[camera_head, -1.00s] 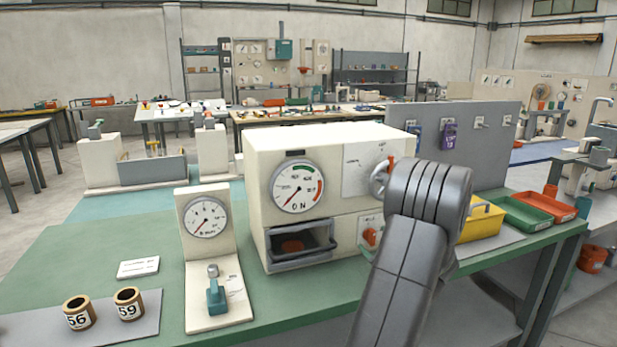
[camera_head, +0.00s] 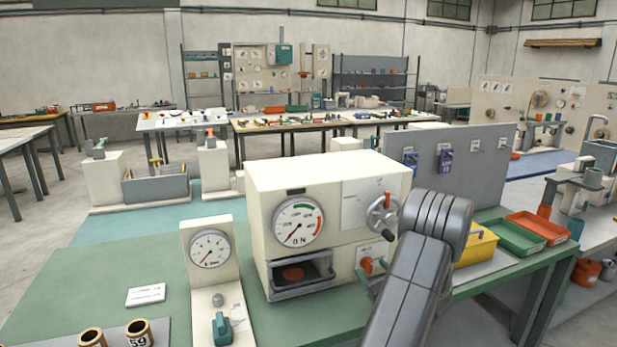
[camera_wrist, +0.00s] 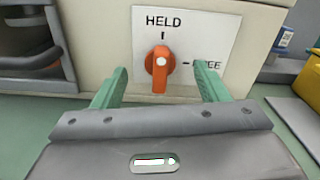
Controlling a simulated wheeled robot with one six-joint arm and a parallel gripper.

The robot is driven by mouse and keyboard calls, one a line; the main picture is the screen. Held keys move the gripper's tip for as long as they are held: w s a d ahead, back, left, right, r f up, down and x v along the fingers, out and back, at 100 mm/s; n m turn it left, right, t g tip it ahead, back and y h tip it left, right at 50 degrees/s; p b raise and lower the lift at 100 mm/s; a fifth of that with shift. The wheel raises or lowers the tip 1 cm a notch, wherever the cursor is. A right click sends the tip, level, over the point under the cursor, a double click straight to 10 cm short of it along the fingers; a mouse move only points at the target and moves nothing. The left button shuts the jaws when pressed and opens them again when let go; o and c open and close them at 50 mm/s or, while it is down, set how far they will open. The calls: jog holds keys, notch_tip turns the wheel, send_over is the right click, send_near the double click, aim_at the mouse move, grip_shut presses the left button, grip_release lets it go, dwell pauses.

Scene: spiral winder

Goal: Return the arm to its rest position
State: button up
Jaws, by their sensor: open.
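My gripper (camera_wrist: 160,88) shows in the wrist view with its two green fingers spread and nothing between them. An orange knob (camera_wrist: 160,66) on the cream machine's front lies beyond and between the fingertips. It points up at the HELD mark on its white plate (camera_wrist: 205,25); the other mark, partly hidden by a finger, is on the right. In the head view my grey arm stands at the machine's right front, and the knob (camera_head: 368,265) shows left of it.
Yellow, green (camera_head: 508,238) and orange bins sit to the right of my arm.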

jog(key=shift+m+p, duration=0.5)
jog(key=shift+p, duration=0.35)
